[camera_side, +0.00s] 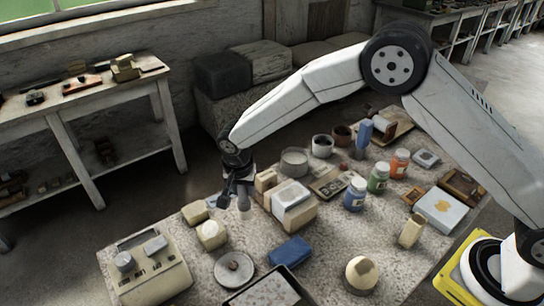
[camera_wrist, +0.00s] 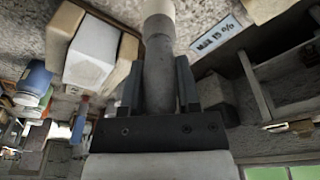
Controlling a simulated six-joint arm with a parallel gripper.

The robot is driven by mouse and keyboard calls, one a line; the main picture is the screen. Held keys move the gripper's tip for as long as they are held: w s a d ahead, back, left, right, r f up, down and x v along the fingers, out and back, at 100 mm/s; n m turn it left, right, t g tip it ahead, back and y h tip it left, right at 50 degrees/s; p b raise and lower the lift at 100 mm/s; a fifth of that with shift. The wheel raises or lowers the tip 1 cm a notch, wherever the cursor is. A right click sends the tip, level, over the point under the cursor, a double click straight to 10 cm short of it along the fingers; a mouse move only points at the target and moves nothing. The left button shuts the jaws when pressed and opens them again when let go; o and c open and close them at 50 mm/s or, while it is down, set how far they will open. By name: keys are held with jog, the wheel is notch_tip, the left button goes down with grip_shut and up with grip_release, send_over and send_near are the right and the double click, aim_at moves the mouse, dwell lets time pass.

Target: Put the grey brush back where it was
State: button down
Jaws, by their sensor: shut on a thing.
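My gripper (camera_side: 239,192) is over the left back part of the speckled table and points down. It is shut on the grey brush (camera_side: 244,208), which shows as a short pale grey piece below the jaws. In the wrist view the grey brush (camera_wrist: 158,78) stands between the two dark fingers of my gripper (camera_wrist: 158,70). It has a darker grey body and a paler end turned toward the tabletop. Whether that end touches the table, I cannot tell. The fingers hide part of it.
Beige blocks (camera_side: 212,234) stand left of my gripper, and a beige block with a white top (camera_side: 290,205) stands close on its right. A round metal dish (camera_side: 234,271), a blue block (camera_side: 290,250) and a dark-rimmed tray (camera_side: 302,289) lie in front.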

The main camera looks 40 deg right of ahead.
aim_at(242, 198)
jog(key=shift+w+f, duration=0.2)
jog(key=shift+f, duration=1.55)
jog(key=shift+f, duration=0.15)
jog(key=shift+c, duration=1.6)
grip_release()
notch_tip(242, 198, up, 12)
jog(key=s+a, duration=0.1)
jog(key=shift+a, duration=0.2)
jog(key=shift+s, duration=0.1)
